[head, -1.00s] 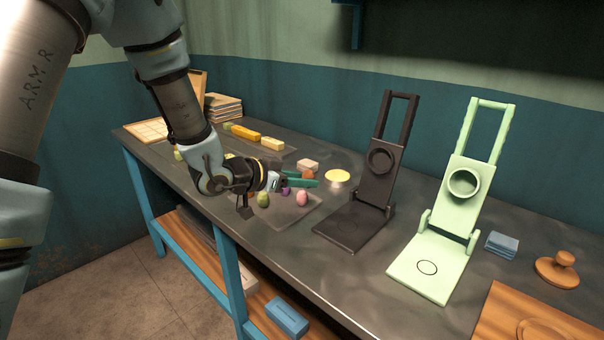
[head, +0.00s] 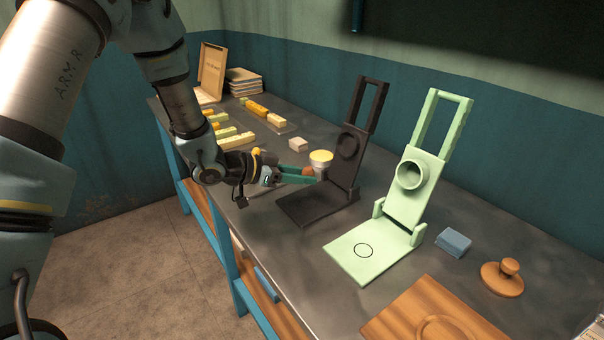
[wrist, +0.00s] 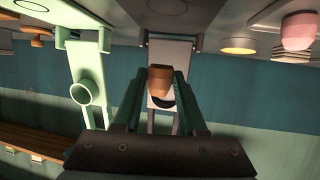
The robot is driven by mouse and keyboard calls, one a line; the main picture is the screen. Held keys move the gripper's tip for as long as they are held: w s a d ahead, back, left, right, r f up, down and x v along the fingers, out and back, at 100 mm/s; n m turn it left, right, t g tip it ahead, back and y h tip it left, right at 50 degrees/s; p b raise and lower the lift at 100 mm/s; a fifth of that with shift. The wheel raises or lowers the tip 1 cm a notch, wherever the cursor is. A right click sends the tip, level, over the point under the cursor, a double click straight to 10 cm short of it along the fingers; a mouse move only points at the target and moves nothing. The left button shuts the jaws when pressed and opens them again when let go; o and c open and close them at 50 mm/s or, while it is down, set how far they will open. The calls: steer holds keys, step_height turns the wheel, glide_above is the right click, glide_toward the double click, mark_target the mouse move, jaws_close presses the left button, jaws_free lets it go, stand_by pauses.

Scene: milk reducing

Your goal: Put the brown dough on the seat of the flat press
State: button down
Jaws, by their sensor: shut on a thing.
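My gripper (head: 302,174) is shut on the brown dough (head: 307,171). In the wrist view the dough (wrist: 160,80) sits between the two green fingers. It is held above the table, left of the dark press. Two hinged presses stand open: a dark one (head: 315,205) and a pale green one (head: 372,250) to its right. Each has a raised lid with a round part and a low base plate. The green base carries a ring mark, and nothing lies on it. Which press is the flat one, I cannot tell for sure.
A pale yellow-topped cup (head: 321,160) stands behind the gripper, close to the dark press. A small beige block (head: 298,145) lies further back.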

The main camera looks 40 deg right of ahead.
mark_target(313, 202)
steer(key=shift+f+b, duration=2.1)
steer(key=shift+f, duration=0.9)
steer(key=shift+s+a+f, duration=0.15)
steer(key=shift+f, duration=0.55)
steer(key=shift+c, duration=1.9)
jaws_free()
steer(key=shift+b, duration=0.3)
steer(key=shift+a, duration=0.15)
steer(key=shift+w+a, duration=0.2)
steer(key=shift+a, duration=0.1)
steer(key=b+v, duration=0.1)
steer(key=v, duration=0.4)
steer(key=r+b+v, duration=0.1)
steer(key=v, duration=0.4)
steer(key=shift+d, duration=0.15)
